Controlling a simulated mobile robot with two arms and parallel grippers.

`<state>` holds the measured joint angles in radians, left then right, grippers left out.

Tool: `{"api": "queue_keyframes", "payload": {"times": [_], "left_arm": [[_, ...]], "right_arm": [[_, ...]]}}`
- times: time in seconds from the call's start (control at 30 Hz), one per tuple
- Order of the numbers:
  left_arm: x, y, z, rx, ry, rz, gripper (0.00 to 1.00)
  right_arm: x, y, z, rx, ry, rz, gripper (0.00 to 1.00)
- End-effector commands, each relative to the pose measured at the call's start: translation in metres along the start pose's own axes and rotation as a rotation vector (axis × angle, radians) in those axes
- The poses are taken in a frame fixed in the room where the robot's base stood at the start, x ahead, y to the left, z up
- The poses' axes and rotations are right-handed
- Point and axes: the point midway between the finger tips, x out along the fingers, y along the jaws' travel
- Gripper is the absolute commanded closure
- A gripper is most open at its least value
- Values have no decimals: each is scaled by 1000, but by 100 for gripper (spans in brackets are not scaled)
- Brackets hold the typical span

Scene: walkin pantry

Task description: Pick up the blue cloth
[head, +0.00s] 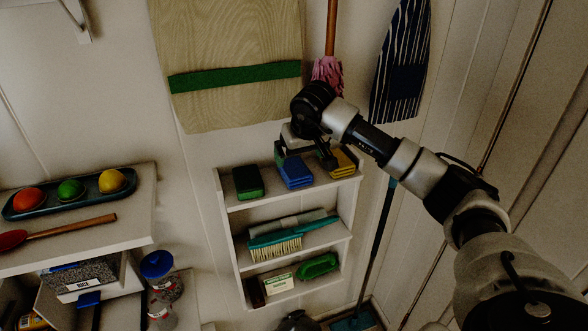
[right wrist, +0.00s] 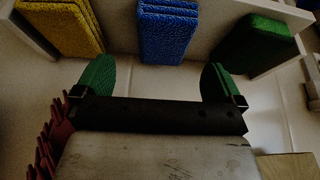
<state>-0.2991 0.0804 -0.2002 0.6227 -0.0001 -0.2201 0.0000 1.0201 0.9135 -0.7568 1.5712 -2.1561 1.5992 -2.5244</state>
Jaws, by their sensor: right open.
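The blue cloth (head: 295,172) is a folded, textured stack in the middle of the top shelf of a small white rack. In the right wrist view the blue cloth (right wrist: 167,36) lies beyond the gap between my fingers, apart from them. My right gripper (head: 304,154) is just above and behind the cloth in the head view, partly covering the shelf's back. Its green-padded fingers are spread wide in the right wrist view (right wrist: 157,80), with nothing between them. My left gripper is not in view.
A green folded cloth (head: 248,182) and a yellow one (head: 342,161) stand on either side of the blue one, with narrow gaps. A teal brush (head: 290,234) lies on the shelf below. A pink mop (head: 328,72) hangs behind my right arm.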

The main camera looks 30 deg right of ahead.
Motion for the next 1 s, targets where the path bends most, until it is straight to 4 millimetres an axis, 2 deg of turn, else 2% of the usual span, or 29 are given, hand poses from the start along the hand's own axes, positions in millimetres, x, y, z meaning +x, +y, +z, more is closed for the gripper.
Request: {"api": "queue_keyframes", "payload": {"times": [0.23,0.37,0.53,1.0], "left_arm": [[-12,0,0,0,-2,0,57],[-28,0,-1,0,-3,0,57],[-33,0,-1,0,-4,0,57],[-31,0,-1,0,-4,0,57]], "right_arm": [[19,-2,-1,1,-3,-2,1],[38,-5,-3,2,-5,-4,1],[60,-5,-3,2,-1,-3,1],[65,-5,-2,1,2,-3,1]]}}
